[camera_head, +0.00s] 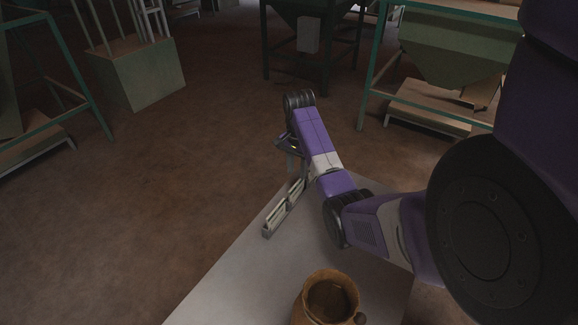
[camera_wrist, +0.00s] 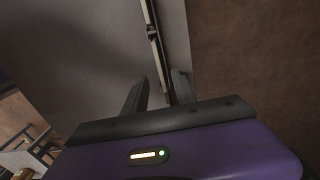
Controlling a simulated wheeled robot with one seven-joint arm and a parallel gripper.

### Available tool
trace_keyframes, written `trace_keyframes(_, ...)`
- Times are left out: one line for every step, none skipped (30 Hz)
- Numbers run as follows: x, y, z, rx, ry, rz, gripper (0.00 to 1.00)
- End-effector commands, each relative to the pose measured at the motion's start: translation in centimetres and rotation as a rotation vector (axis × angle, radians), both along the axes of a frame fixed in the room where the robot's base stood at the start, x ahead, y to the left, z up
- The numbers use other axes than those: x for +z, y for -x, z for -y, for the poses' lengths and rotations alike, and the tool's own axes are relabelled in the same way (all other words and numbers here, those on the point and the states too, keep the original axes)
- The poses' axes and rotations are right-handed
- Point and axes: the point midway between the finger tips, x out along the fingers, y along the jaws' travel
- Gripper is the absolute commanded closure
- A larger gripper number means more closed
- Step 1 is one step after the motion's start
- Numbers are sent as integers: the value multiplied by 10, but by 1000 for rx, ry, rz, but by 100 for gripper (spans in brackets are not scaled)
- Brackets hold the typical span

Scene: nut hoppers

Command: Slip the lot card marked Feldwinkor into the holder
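A narrow pale holder or rack (camera_head: 283,208) stands along the left edge of the light table. Flat pieces that look like cards stand in it; no lettering can be read, so I cannot tell which is Feldwinkor. In the wrist view a long thin strip with a dark piece on it (camera_wrist: 153,33) runs between my fingers; it looks like this rack seen from above. My gripper (camera_wrist: 159,77) points down there with its two fingers apart, and neither visibly touches the strip. In the head view my gripper (camera_head: 290,148) is at the rack's far end, partly hidden by my arm.
A brown jug (camera_head: 344,279) stands at the near part of the light table (camera_head: 222,285). Green hoppers on frames (camera_head: 452,62) stand behind on the brown floor. A box-like plinth (camera_head: 137,78) is at the upper left. The table left of the jug is clear.

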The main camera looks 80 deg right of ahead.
Motion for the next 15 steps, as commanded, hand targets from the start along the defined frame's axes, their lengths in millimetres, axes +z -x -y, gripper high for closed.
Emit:
trace_keyframes(-6, 1, -1, 0, -2, -2, 67)
trace_keyframes(-10, 1, -1, 0, -2, -2, 67)
trace_keyframes(-16, 1, -1, 0, -3, -2, 67)
trace_keyframes(-20, 1, -1, 0, -3, -2, 67)
trace_keyframes(-25, 1, -1, -1, -4, -2, 67)
trace_keyframes(-31, 1, -1, -1, -4, -2, 67)
trace_keyframes(-36, 1, -1, -1, -4, -2, 67)
trace_keyframes(-40, 1, -1, 0, -3, -1, 67)
trace_keyframes(-46, 1, -1, -1, -4, -2, 67)
trace_keyframes(-49, 1, -1, -1, -3, -1, 67)
trace_keyframes(-53, 1, -1, -1, -3, -1, 67)
trace_keyframes(-57, 1, -1, 0, -3, -1, 67)
trace_keyframes(-60, 0, -1, 0, -1, -1, 67)
trace_keyframes(-63, 0, -1, 0, -1, -1, 67)
trace_keyframes(-66, 1, -1, 0, -2, -2, 67)
